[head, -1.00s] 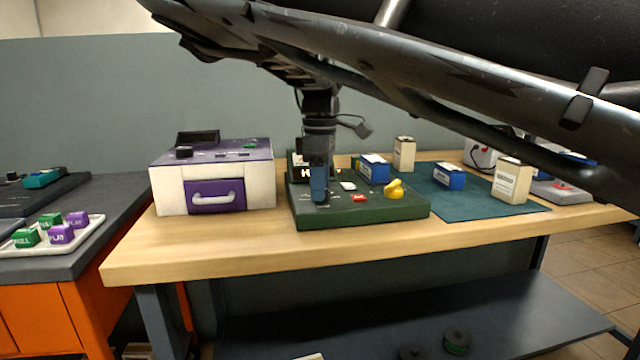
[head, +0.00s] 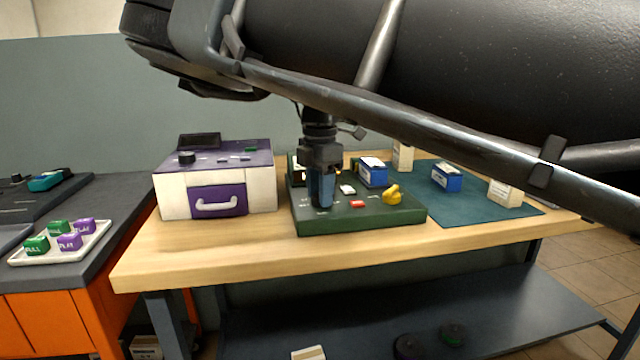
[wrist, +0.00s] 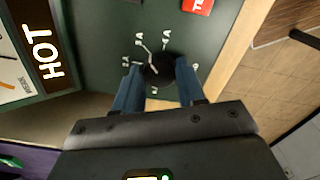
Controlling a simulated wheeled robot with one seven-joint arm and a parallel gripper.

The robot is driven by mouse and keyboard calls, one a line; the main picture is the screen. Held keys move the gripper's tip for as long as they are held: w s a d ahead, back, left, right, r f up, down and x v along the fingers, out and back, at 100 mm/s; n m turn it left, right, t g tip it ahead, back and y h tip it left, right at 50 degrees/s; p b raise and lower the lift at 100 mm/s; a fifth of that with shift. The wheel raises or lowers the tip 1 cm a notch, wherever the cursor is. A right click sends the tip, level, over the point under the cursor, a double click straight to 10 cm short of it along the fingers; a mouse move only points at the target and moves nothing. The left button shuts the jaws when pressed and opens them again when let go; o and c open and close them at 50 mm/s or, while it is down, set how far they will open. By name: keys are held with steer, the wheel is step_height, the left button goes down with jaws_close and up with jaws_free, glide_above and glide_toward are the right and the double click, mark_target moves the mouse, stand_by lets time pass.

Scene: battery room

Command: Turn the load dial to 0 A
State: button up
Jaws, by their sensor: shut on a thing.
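The load dial (wrist: 159,68) is a dark round knob with a light pointer line on the green load box (head: 362,220). Small white scale marks surround it in the wrist view, too small and turned to read surely. The pointer line runs toward the upper left in that view. My gripper (wrist: 157,82) has its two blue fingers on either side of the knob and is shut on it. In the head view my gripper (head: 321,203) points straight down over the box's left part, and its fingers hide the dial.
A purple and white unit (head: 173,196) stands left.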

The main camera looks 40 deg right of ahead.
steer(key=n+p, duration=0.1)
steer(key=n, duration=0.2)
steer(key=shift+r+n, duration=0.1)
steer(key=shift+n, duration=0.3)
steer(key=n, duration=0.3)
steer(key=shift+n+p, duration=0.3)
steer(key=shift+p, duration=0.1)
steer(key=n, duration=0.6)
steer(key=shift+p, duration=0.4)
steer(key=n, duration=0.7)
steer(key=shift+n, duration=0.3)
steer(key=n, duration=0.6)
steer(key=o, duration=1.1)
steer(key=shift+c, duration=0.2)
